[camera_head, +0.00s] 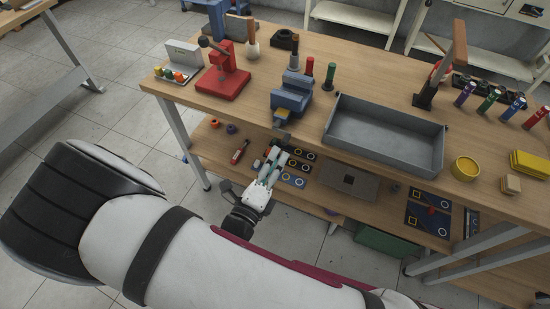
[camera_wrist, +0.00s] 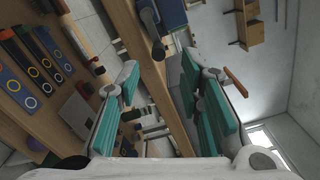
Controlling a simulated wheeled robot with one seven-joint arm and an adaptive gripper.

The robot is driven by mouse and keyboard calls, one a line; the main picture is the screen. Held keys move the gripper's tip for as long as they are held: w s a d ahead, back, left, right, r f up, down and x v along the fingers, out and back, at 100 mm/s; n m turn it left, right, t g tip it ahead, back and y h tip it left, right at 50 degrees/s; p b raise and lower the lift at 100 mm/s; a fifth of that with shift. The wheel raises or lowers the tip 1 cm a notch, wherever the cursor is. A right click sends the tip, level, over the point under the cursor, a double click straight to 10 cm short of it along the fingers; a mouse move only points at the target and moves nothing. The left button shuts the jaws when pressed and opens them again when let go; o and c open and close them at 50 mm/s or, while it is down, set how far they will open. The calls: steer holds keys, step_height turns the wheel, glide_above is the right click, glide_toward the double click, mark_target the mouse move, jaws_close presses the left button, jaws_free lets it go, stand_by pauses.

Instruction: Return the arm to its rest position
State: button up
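My gripper (camera_head: 268,170) is in front of the wooden workbench (camera_head: 290,129), at the height between its top and its lower shelf. In the wrist view my gripper (camera_wrist: 165,100) shows its two teal-padded fingers spread wide apart with nothing between them. The wrist view is tilted, with the bench's front edge running between the fingers. My white arm reaches across the bottom of the head view to the gripper. Whether any finger touches the bench or shelf cannot be told.
The bench top holds a blue vise (camera_head: 292,94), a red press (camera_head: 222,82) and a grey metal tray (camera_head: 385,135). The lower shelf holds dark cards with rings (camera_head: 293,181), a grey plate (camera_head: 349,180) and a blue panel (camera_head: 428,216). Open tiled floor (camera_head: 120,90) lies left of the bench.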

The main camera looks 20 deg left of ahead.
stand_by(0.3)
steer(key=w+d+r+m+g+h, duration=0.1)
steer(key=d+r+m+g+h, duration=0.4)
steer(key=d+r+m+g, duration=0.5)
steer(key=w+d+r+m+g+h, duration=0.3)
steer(key=d+r+m, duration=0.5)
steer(key=d+m, duration=0.6)
steer(key=s+d+r+m+y, duration=0.4)
steer(key=s+r+m, duration=0.2)
steer(key=m, duration=0.6)
steer(key=s+d+r+m+y, duration=0.5)
steer(key=s+r+m, duration=0.2)
steer(key=s+m, duration=0.3)
steer(key=shift+s+d+r+m+g+y, duration=0.15)
steer(key=shift+s+d+m+g+y, duration=0.2)
steer(key=shift+m, duration=1.05)
steer(key=shift+w+a, duration=0.1)
